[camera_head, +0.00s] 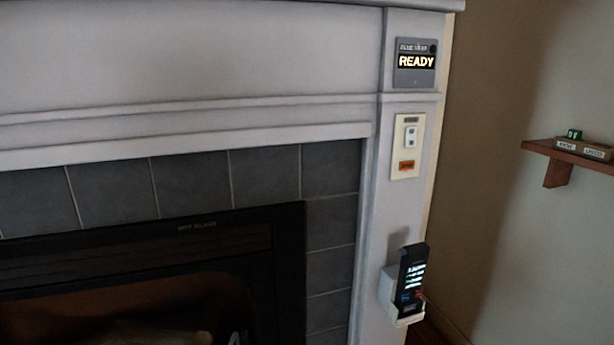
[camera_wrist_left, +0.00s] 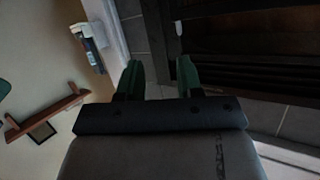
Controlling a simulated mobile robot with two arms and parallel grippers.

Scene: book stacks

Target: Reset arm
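My left gripper (camera_wrist_left: 158,78) shows in the left wrist view, with two dark green fingers standing apart. I see nothing between them. The gripper points toward the fireplace front, which fills the upper right of that view. Neither gripper can be made out in the head view. My right gripper is in no view.
The head view shows a white fireplace surround (camera_head: 200,75) with grey tiles and a dark insert (camera_head: 150,250). A grey "READY" panel (camera_head: 415,78), a switch plate (camera_head: 408,147) and a black remote (camera_head: 411,277) in a white holder are on its right pillar. A wooden shelf (camera_head: 575,155) juts out at right.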

